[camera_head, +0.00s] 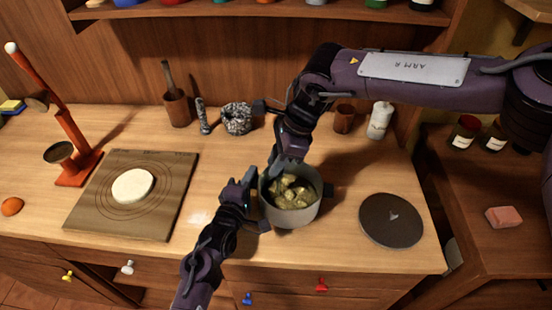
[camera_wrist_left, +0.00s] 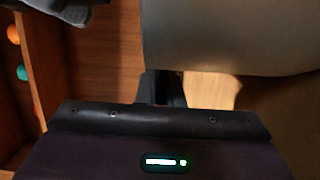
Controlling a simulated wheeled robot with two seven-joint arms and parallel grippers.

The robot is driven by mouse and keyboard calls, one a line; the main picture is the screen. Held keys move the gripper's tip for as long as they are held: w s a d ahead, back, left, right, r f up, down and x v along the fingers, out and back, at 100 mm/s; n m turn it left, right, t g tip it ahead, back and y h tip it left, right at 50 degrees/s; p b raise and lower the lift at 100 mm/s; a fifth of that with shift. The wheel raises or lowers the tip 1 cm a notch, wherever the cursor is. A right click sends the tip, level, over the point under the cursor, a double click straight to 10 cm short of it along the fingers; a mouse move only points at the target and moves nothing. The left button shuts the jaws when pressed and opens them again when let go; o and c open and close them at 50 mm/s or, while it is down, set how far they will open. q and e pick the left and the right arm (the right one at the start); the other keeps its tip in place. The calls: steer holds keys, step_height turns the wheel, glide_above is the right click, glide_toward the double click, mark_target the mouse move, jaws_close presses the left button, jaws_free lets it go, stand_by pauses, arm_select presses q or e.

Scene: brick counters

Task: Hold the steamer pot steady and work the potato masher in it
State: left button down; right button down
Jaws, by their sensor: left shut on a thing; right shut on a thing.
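The grey steamer pot (camera_head: 297,217) stands on the wooden counter, with yellowish potato chunks (camera_head: 298,187) inside. My left gripper (camera_head: 256,208) is at the pot's left side, shut on what looks like its left handle, which the fingers mostly hide. The pot's wall also shows large in the left wrist view (camera_wrist_left: 225,35). The dark right handle (camera_head: 328,190) is free. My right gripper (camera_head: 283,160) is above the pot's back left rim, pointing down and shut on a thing. The potato masher is hidden by the gripper and arm, so I cannot tell its shape or whether it touches the potatoes.
A round dark lid or disc (camera_head: 391,220) lies right of the pot. A board (camera_head: 172,212) with flat dough (camera_head: 132,186) lies left. A stone mortar (camera_head: 237,119), a wooden cup (camera_head: 344,119) and a white bottle (camera_head: 380,120) stand behind. The counter's front edge is close to the pot.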

steer(key=shift+r, duration=0.95)
steer(key=shift+s, duration=0.1)
steer(key=shift+s+d, duration=0.5)
steer(key=shift+s, duration=0.25)
steer(key=shift+s+d, duration=0.45)
steer(key=shift+s, duration=0.25)
steer(key=shift+f, duration=0.1)
stand_by(0.3)
